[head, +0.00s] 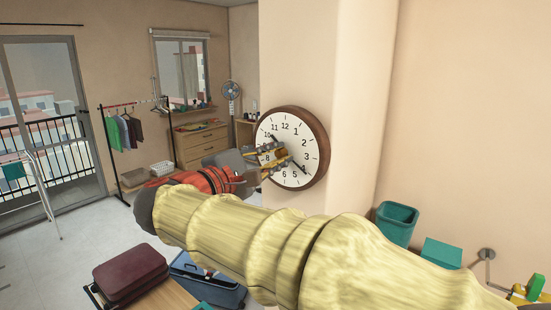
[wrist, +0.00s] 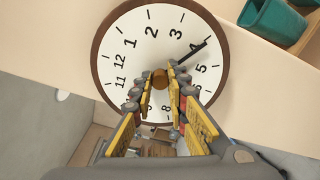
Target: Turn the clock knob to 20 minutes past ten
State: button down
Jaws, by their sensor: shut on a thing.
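The round wall clock (head: 322,134) has a brown rim and a white face with black numbers. It also fills the upper middle of the wrist view (wrist: 138,57), where it appears turned. The round brownish knob (wrist: 160,80) is at the centre of the face. My gripper (wrist: 160,74) is shut on the knob, one finger on each side. In the head view my gripper (head: 287,155) reaches the clock from the left and covers part of the face. The long black hand (wrist: 192,52) points at the 4. The short hand is mostly hidden, seemingly near the 10.
The clock hangs on a beige wall pillar (head: 300,60). Teal bins (head: 397,222) stand at the right. A maroon suitcase (head: 131,273) and a blue case (head: 205,280) are at the lower left. A clothes rack (head: 117,150) and a dresser (head: 202,146) stand behind.

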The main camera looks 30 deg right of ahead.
jog(key=c, duration=1.7)
grip_release()
jog(key=shift+c, duration=0.2)
jog(key=v, duration=1.2)
